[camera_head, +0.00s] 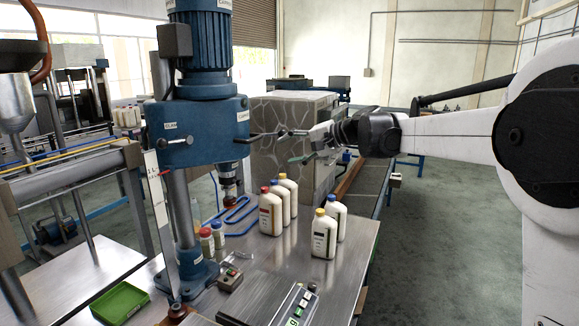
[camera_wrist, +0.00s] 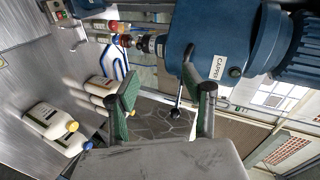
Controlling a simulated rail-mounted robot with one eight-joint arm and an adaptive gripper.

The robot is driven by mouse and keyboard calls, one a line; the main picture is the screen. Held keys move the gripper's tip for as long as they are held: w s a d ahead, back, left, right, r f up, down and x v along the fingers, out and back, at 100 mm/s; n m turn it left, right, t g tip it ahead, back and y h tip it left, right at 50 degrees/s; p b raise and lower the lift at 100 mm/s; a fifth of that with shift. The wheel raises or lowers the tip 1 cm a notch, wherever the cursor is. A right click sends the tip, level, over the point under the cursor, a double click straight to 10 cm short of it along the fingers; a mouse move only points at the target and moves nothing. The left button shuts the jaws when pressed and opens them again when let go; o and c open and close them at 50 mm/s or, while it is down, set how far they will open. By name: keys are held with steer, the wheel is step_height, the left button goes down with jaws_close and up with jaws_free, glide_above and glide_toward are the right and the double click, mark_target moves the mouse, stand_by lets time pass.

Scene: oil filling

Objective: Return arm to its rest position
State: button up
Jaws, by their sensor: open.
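My gripper (camera_head: 291,146) is raised above the metal table, to the right of the blue capping machine (camera_head: 204,130) in the head view. Its fingers are spread apart and nothing is between them. In the wrist view my gripper (camera_wrist: 163,73) also shows open, with green pads on the fingers and the blue machine (camera_wrist: 215,45) beyond them. My white arm (camera_head: 450,133) reaches in from the right, roughly level. The gripper appears clear of the machine and the bottles, though its fingers overlap the machine's handle in the wrist view.
White bottles with red (camera_head: 270,212), yellow (camera_head: 324,236) and blue caps (camera_head: 337,214) stand on the metal table (camera_head: 345,262). A green tray (camera_head: 121,303) sits at the lower left. A patterned block (camera_head: 290,115) is behind the gripper. Open floor (camera_head: 440,230) lies to the right.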

steer(key=s+d+f+n+h+b, duration=0.1)
steer(key=s+d+f+h+b, duration=0.3)
steer(key=s, duration=0.8)
steer(key=s+d+f+n+h+p, duration=0.15)
steer(key=s+d+f, duration=0.35)
steer(key=s, duration=0.8)
steer(key=s+d+f+h+b, duration=0.2)
steer(key=s+d+f, duration=0.3)
steer(key=s+f, duration=0.3)
steer(key=s+d+f+n+h+b, duration=0.1)
steer(key=s+d+f+h, duration=0.3)
steer(key=s+f, duration=0.4)
steer(key=s+d+b, duration=0.1)
steer(key=s, duration=0.2)
steer(key=shift+s+d+f+t, duration=0.15)
steer(key=shift+s+d+t, duration=0.25)
steer(key=shift+n, duration=0.25)
